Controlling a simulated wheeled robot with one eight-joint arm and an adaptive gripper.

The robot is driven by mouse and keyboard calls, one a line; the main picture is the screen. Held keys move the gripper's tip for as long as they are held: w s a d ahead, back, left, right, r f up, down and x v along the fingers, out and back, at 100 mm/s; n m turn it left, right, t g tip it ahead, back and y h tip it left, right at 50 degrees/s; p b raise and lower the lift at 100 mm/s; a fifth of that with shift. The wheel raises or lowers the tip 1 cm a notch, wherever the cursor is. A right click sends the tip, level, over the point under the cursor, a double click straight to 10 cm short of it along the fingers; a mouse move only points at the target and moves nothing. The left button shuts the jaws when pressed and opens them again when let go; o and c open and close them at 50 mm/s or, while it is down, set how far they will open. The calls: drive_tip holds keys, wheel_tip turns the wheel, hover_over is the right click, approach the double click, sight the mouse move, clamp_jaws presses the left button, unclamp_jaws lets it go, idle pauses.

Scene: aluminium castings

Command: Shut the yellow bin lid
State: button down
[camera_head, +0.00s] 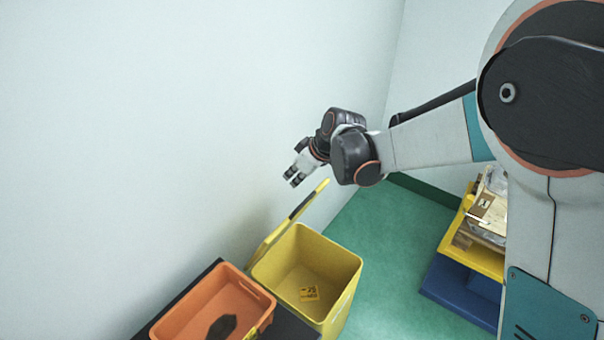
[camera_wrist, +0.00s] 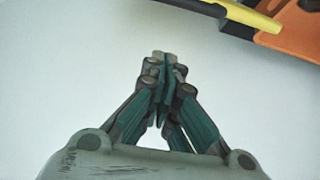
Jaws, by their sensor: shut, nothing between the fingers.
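The yellow bin (camera_head: 342,275) stands open on the floor near the wall, with a yellow label inside it. Its lid (camera_head: 290,218) is raised and tilted up on the wall side, seen nearly edge-on. My gripper (camera_head: 291,178) is above the lid's upper end, close to the wall, and apart from the lid. In the wrist view my gripper (camera_wrist: 162,60) is shut and empty in front of the pale wall. The lid's yellow edge (camera_wrist: 252,16) shows at the top right of that view.
An orange crate (camera_head: 172,328) with a dark item in it sits on a dark surface left of the bin. It also shows in the wrist view (camera_wrist: 302,36). Stacked yellow and blue containers (camera_head: 455,292) stand at the right. Green floor between is clear.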

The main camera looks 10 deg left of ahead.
drive_tip(key=f, duration=0.1)
drive_tip(key=d+f+b, duration=0.1)
drive_tip(key=f, duration=0.1)
drive_tip(key=shift+s+d+f, duration=0.15)
drive_tip(key=shift+s+f, duration=0.1)
drive_tip(key=shift+f, duration=0.15)
drive_tip(key=shift+s+d+f+b, duration=0.1)
drive_tip(key=shift+d+f+b, duration=0.05)
drive_tip(key=shift+d+b, duration=0.15)
drive_tip(key=shift+d, duration=0.1)
